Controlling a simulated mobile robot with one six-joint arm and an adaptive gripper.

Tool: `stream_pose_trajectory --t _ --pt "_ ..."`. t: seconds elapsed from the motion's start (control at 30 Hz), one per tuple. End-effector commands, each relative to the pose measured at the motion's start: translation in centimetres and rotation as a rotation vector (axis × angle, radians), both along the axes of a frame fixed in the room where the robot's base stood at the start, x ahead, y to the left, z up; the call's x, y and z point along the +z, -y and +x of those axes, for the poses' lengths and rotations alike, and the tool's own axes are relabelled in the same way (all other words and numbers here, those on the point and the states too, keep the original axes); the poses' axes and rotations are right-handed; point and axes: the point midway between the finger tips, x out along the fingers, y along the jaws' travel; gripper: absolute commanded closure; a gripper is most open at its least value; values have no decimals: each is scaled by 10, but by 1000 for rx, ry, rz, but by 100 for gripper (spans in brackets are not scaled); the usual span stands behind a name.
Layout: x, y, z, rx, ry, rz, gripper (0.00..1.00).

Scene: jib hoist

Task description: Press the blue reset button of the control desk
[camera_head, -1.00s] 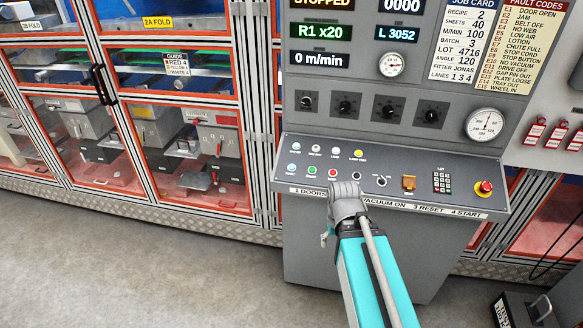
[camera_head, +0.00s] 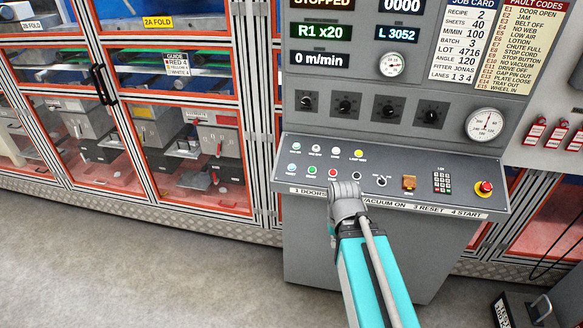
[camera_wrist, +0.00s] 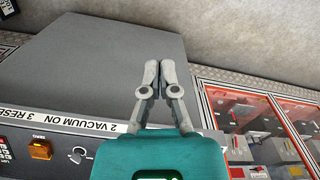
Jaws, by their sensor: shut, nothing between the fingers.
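The grey control desk (camera_head: 420,205) stands at the centre of the head view. A small pale blue button (camera_head: 291,168) sits at the left end of its lower button row, beside a green and a red one. Its label is too small to read. My arm reaches up to the desk's front edge, right of the blue button, and hides part of the edge label. In the wrist view my gripper (camera_wrist: 160,68) is shut and empty, its fingers in front of the desk's grey side. The blue button is not visible there; my gripper covers part of that view.
An orange switch (camera_head: 409,183), a keypad (camera_head: 442,182) and a red stop button (camera_head: 484,188) sit further right on the desk. Glazed machine guards (camera_head: 200,150) stand at left. The floor (camera_head: 130,270) in front is clear; a dark box (camera_head: 545,308) lies at bottom right.

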Motion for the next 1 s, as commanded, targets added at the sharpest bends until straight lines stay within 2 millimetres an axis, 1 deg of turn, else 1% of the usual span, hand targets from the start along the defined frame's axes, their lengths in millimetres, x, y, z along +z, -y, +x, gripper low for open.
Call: stream_pose_trajectory --t 0.77,0.87,1.0 --pt "0 0 0 0 1 -1 100" --pt "0 0 4 -2 6 -9 100" --pt "-1 1 17 -9 30 -45 100"
